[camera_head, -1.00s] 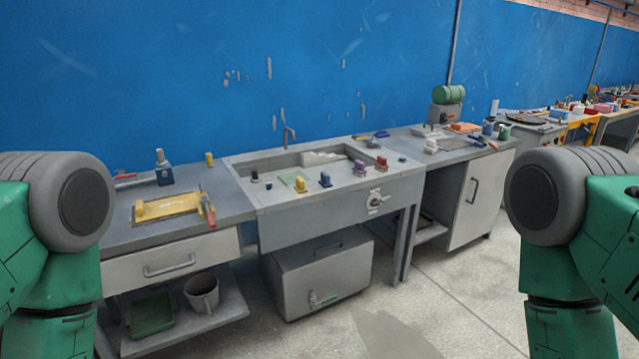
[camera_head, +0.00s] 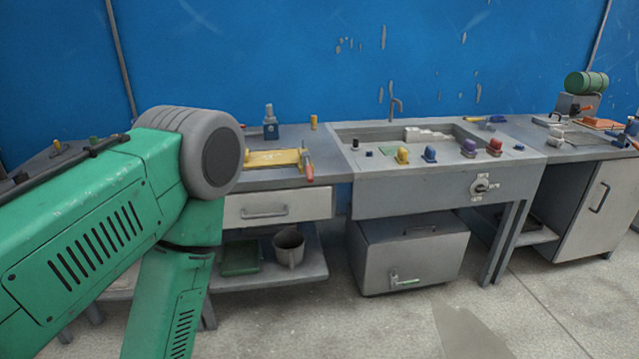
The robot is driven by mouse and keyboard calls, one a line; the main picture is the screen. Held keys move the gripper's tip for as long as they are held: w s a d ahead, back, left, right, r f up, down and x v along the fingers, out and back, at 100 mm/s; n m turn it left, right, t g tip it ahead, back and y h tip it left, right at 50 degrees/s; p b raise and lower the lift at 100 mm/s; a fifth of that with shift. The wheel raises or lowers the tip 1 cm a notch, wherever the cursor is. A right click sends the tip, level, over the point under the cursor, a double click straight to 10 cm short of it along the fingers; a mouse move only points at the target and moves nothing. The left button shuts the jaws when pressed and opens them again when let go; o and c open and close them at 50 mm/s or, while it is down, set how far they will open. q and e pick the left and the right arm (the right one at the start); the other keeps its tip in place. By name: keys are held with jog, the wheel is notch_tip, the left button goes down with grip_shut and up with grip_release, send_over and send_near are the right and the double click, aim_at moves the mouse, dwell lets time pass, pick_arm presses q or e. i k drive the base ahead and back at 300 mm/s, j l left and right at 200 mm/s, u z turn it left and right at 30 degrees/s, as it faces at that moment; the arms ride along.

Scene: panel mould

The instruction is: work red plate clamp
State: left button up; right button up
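A red clamp-like block (camera_head: 494,146) stands on the front rim of the grey sink-like bench (camera_head: 365,167), at the right end of a row. Purple (camera_head: 469,148), blue (camera_head: 430,153) and yellow (camera_head: 403,155) blocks of like shape stand to its left. The red one looks upright; its exact setting is too small to tell. My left arm fills the left of the view, well apart from the row, and its gripper is out of the picture. My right gripper is not in view.
A rotary knob (camera_head: 481,187) is on the bench front. A grey cabinet (camera_head: 415,257) stands beneath. A yellow plate (camera_head: 272,158) and a red-handled tool (camera_head: 308,170) lie on the left counter. The floor in front is clear.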

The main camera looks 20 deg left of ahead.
aim_at(310, 177)
jog(key=j+z, duration=0.3)
jog(key=j, duration=0.95)
jog(key=j+z, duration=0.3)
jog(key=j, duration=0.95)
